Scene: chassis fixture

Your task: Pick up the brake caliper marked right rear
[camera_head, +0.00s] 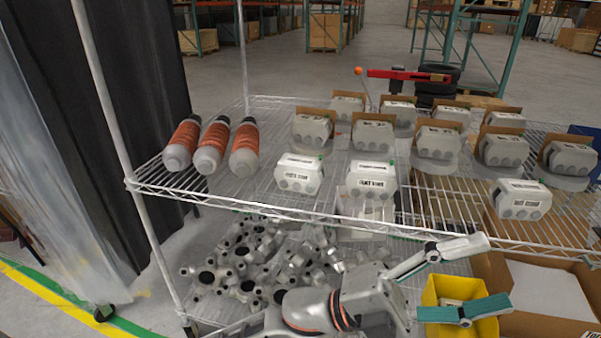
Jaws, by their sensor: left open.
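Several grey-white brake calipers with small printed labels stand in rows on the wire shelf (245,204). Three sit at the front: a left one (299,175), a middle one (371,181) and a right one (521,201). The others, such as one at the back left (311,130), have brown pads behind them. The labels are too small to read surely, so I cannot tell which is marked right rear. My left gripper (490,273) is open and empty, in front of and below the shelf's front edge. My right gripper is not in view.
Three orange-and-grey bottles (213,146) lie on the shelf's left. Many metal parts (262,262) lie heaped below. A yellow bin (448,290) and a cardboard box (545,290) are by my left gripper. A shelf post (110,100) rises at left.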

